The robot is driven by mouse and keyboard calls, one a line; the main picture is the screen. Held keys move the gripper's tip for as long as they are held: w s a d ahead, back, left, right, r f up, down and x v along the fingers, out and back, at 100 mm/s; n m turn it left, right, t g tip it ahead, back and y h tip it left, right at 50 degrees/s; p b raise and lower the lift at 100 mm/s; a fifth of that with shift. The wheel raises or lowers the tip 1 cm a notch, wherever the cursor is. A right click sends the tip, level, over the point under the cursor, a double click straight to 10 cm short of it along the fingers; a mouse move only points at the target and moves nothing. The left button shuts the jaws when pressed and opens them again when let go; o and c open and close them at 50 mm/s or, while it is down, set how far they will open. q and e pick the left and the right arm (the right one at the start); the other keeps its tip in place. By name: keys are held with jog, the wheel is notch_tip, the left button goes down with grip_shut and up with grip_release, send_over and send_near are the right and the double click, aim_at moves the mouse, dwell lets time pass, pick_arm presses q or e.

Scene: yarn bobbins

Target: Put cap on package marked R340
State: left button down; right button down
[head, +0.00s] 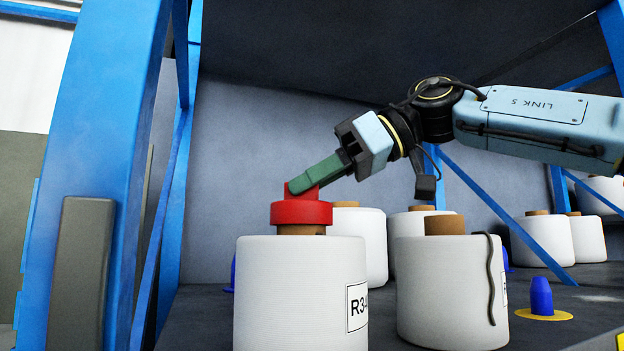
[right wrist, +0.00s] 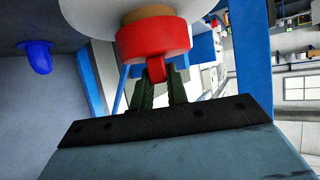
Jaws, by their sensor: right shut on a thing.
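A red cap (head: 301,212) sits at the top of the brown core (head: 301,230) of a white bobbin package (head: 285,295). The package's label is partly visible and reads "R34", with the rest cut off by the curve. My right gripper (head: 305,182) is shut on the raised red grip of the cap, coming from the upper right. In the right wrist view the two green fingers (right wrist: 160,90) pinch the grip of the red cap (right wrist: 153,40), and the cap is against or very close to the brown core (right wrist: 147,13). My left gripper is not in view.
Another white bobbin (head: 452,298) with a dark strand down its side stands close on the right. Several more bobbins stand behind. A blue peg (head: 541,295) on a yellow base is at the right. A blue rack post (head: 95,150) rises at the left.

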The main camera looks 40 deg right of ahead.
jog(key=shift+f, duration=0.3)
jog(key=c, duration=1.3)
grip_release()
jog(key=shift+d, duration=0.1)
jog(key=v, duration=1.3)
jog(key=shift+s+r, duration=0.15)
jog(key=shift+s, duration=0.05)
